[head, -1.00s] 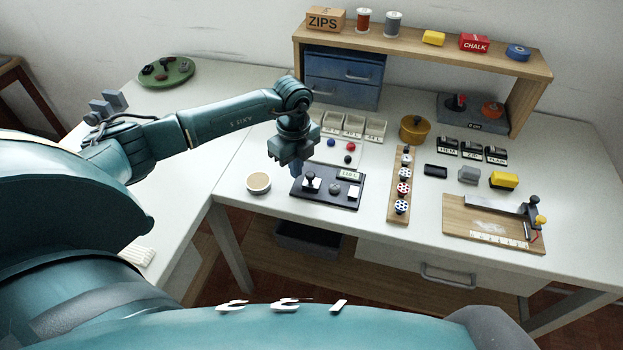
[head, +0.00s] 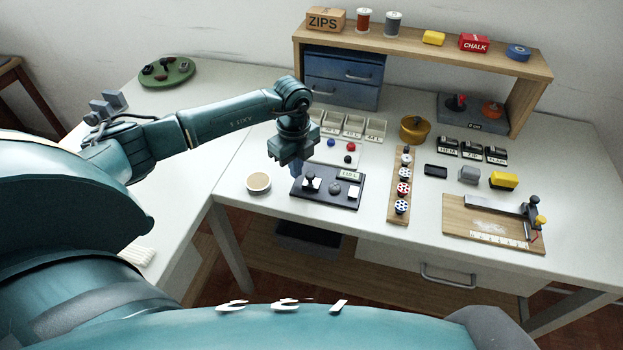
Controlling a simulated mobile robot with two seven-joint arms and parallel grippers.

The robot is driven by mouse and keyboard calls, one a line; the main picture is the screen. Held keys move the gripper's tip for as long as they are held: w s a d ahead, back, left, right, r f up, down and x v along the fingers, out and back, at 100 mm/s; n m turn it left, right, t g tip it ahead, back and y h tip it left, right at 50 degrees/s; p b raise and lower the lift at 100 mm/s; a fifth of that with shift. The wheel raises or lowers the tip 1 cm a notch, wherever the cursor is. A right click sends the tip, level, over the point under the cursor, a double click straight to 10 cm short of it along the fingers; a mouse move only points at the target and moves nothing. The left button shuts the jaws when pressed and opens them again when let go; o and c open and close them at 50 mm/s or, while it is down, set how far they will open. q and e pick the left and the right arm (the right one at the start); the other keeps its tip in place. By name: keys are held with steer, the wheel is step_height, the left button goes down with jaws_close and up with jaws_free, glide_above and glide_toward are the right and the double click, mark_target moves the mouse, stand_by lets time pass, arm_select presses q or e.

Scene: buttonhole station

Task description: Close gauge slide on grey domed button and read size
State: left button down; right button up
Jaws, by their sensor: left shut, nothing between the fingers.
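The grey domed button (head: 335,188) lies on the dark gauge base (head: 325,201), between the slide with its black knob (head: 310,183) on the left and a white block (head: 353,192) on the right. A small pale green display (head: 348,175) sits at the back of the gauge; its characters are too small to read surely. My left gripper (head: 296,171) is shut and empty, pointing down at the gauge's back left corner, beside the slide. I cannot tell whether its fingertips touch the gauge. A small gap seems to show between slide and button. My right gripper is not in view.
A round tin (head: 258,183) stands left of the gauge. A wooden strip (head: 397,213) with several buttons lies to its right. Behind it are a pale mat with red, blue and black buttons and open trays (head: 352,126). A wooden board (head: 460,230) lies at far right.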

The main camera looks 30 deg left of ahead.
mark_target(313, 175)
arm_select(q)
steer(key=shift+f, duration=0.1)
stand_by(0.3)
steer(key=shift+f+b, duration=0.8)
steer(key=shift+f, duration=0.35)
steer(key=shift+r, duration=0.1)
steer(key=shift+w+d, duration=0.2)
steer(key=shift+d, duration=0.6)
steer(key=shift+w+d, duration=0.15)
steer(key=shift+d, duration=0.6)
steer(key=shift+w+d, duration=0.2)
steer(key=shift+d, duration=0.6)
steer(key=shift+a, duration=0.3)
stand_by(0.4)
steer(key=shift+r+p, duration=0.5)
steer(key=shift+p, duration=0.15)
step_height(313, 175, up, 6)
steer(key=p, duration=0.5)
